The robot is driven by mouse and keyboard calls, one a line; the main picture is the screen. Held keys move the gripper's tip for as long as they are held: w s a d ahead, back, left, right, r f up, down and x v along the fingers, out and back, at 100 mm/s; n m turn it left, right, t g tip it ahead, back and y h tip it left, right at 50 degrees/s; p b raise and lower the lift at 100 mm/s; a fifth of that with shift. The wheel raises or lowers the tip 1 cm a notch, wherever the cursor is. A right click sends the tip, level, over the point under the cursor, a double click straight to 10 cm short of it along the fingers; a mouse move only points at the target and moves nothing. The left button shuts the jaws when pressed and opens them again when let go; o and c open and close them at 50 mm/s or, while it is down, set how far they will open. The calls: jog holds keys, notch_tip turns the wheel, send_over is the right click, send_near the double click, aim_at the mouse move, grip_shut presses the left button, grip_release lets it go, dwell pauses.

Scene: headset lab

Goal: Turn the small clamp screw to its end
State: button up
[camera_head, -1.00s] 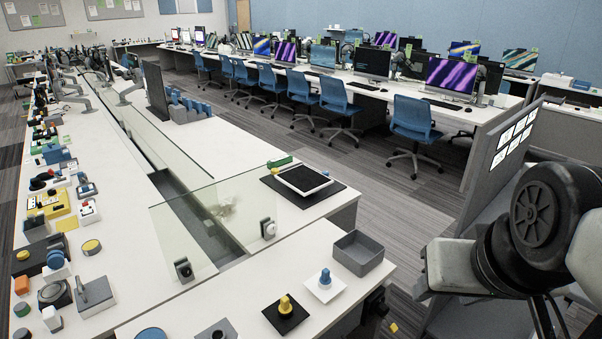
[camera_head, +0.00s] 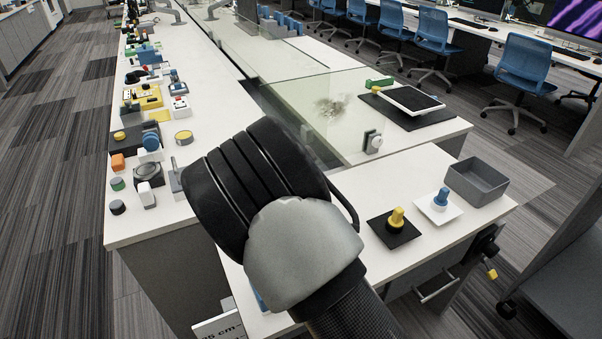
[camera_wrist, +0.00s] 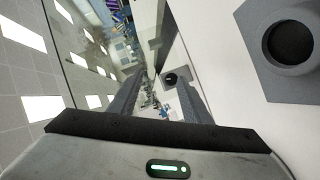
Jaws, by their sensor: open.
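A dark clamp-like fitting (camera_head: 488,245) sits at the right front edge of the near white table, with a small yellow end (camera_head: 492,274) below it. A small grey fitting with a round pale knob (camera_head: 375,143) stands at the lower edge of the clear screen (camera_head: 320,105). I cannot tell for sure which bears the small clamp screw. My gripper (camera_wrist: 161,84) is open, with nothing visible between its fingers in the wrist view. My arm hides the gripper in the head view.
A yellow knob on a black plate (camera_head: 396,218), a blue knob on a white plate (camera_head: 440,199) and an empty grey tray (camera_head: 477,181) stand on the near table. Several small items line the left counter.

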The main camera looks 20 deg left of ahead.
jog(key=s+a+f+n+y, duration=0.1)
jog(key=s+a+f+n, duration=0.1)
jog(key=a+f, duration=0.1)
jog(key=shift+s+n+b, duration=0.15)
jog(key=shift+n+b, duration=0.15)
jog(key=shift+b, duration=0.05)
jog(key=shift+a+y, duration=0.25)
jog(key=shift+y, duration=0.05)
jog(key=b+x, duration=0.1)
jog(key=x, duration=1)
jog(key=shift+w+a+r+b, duration=0.15)
jog(key=shift+w+b, duration=0.15)
jog(key=shift+b, duration=0.1)
jog(key=c, duration=1)
